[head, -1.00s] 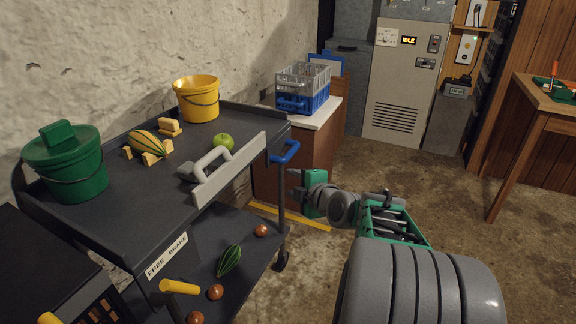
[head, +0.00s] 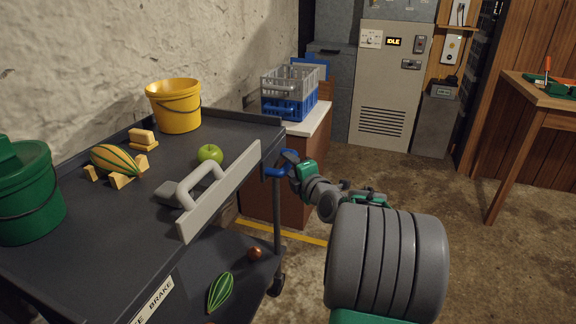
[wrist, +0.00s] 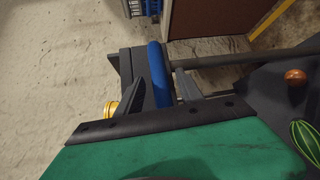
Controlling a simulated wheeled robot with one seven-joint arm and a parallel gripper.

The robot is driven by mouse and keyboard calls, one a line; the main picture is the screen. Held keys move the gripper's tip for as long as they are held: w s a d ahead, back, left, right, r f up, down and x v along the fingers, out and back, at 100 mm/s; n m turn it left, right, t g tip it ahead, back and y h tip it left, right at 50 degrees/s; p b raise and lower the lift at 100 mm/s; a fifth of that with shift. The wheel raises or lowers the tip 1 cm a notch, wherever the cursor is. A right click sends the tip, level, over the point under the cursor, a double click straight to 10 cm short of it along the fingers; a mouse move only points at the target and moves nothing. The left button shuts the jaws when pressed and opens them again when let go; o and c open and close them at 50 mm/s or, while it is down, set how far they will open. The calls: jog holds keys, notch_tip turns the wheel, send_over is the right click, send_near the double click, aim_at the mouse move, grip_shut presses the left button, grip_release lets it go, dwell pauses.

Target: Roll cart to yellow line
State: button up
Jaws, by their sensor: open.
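The dark grey cart (head: 110,239) stands at the left, loaded on two shelves. Its blue handle (head: 270,166) is at the cart's far right corner and also shows in the wrist view (wrist: 159,72). The yellow line (head: 282,233) lies on the floor just beyond the cart's far end; it shows at the top of the wrist view (wrist: 271,18). My gripper (head: 284,158) is at the blue handle. In the wrist view my gripper (wrist: 171,80) is open, with the blue bar between its two fingers. I cannot tell whether either finger touches it.
A green bucket (head: 28,195), yellow bucket (head: 178,108), green apple (head: 210,153) and striped gourd (head: 113,160) are on the cart top. A cabinet (head: 270,198) with bottle crates (head: 288,105) stands beyond the line. Open floor lies right, before a workbench (head: 545,100).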

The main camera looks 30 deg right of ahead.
jog(key=shift+w+d+f, duration=0.15)
jog(key=shift+w+f, duration=0.05)
jog(key=shift+w, duration=0.85)
grip_shut()
dwell(0.6)
